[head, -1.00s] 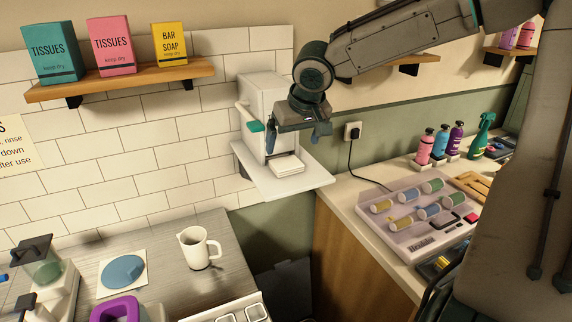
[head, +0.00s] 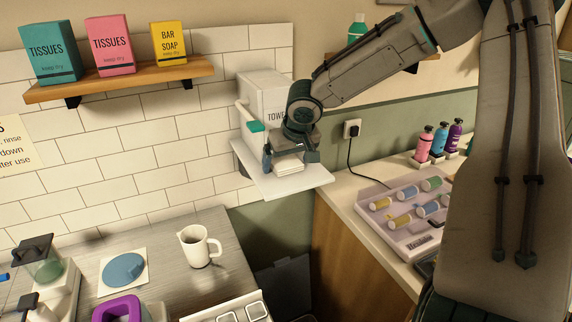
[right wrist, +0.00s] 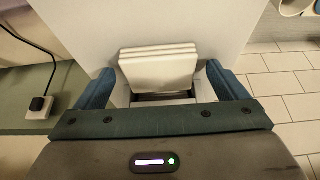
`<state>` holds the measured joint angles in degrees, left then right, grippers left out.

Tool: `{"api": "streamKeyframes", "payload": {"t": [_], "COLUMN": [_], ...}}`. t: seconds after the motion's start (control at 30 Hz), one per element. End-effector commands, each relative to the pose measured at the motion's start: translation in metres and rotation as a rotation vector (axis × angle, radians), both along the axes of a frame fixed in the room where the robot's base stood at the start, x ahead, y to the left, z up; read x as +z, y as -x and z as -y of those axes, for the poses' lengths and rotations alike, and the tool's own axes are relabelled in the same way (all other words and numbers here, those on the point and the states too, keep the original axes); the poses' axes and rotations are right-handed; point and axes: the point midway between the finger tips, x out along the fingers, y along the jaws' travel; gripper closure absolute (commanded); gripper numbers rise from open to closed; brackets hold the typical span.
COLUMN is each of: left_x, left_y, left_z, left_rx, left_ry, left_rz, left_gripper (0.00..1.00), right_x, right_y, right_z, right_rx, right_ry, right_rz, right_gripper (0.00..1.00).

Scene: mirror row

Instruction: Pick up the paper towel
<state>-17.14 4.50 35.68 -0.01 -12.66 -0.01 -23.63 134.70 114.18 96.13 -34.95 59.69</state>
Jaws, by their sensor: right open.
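The paper towel is a small stack of white folded towels (head: 289,168) at the mouth of a white dispenser (head: 258,92), above its white tray (head: 270,186). The stack also shows in the right wrist view (right wrist: 158,68). My right gripper (head: 290,162) is open just at the stack. In the right wrist view its two blue fingers (right wrist: 160,88) stand on either side of the towels, with a gap at each side. The gripper partly hides the dispenser's front in the head view. My left gripper is not in view.
A teal lever (head: 256,127) sticks out at the dispenser's left side. A white pitcher (head: 198,247) stands on the grey counter below. A wall outlet (head: 351,128) with a black cord is to the right. A shelf (head: 120,82) with boxes hangs at upper left.

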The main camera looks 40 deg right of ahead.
Motion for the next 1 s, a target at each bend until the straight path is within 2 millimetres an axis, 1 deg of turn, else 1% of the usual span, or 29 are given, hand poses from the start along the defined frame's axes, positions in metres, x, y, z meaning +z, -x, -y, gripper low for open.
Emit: {"api": "streamKeyframes", "payload": {"t": [0.03,0.07,0.1,0.17,0.2,0.3,0.63,0.77,0.87,0.97,1.0], "left_x": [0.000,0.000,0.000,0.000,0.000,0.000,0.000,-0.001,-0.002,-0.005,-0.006], "left_y": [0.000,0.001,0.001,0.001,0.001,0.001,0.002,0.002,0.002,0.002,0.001], "left_z": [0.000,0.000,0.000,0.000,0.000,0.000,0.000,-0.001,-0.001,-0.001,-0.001], "left_rx": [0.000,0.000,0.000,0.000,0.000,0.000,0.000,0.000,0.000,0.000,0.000], "left_ry": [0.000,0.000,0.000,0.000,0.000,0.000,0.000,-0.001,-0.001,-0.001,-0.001], "left_rz": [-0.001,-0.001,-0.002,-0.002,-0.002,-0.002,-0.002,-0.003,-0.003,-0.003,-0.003], "left_gripper": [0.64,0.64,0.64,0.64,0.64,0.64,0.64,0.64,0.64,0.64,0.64], "right_x": [0.000,0.000,0.000,0.000,0.000,0.000,0.000,0.004,0.012,0.025,0.033], "right_y": [0.000,0.000,0.000,0.000,0.000,0.000,0.000,0.000,0.000,-0.001,-0.001], "right_z": [0.000,0.000,0.000,0.000,0.000,0.000,0.000,0.000,0.000,0.000,0.000], "right_rx": [0.000,0.000,0.000,0.000,0.000,0.000,0.000,0.001,-0.001,-0.001,-0.001], "right_ry": [0.000,0.000,0.000,0.000,0.000,0.000,0.000,0.001,0.001,0.002,0.002], "right_rz": [0.000,0.000,0.000,0.000,0.000,0.000,0.000,0.002,0.002,0.005,0.006], "right_gripper": [0.07,0.09,0.17,0.29,0.37,0.55,0.55,0.55,0.55,0.55,0.55]}}
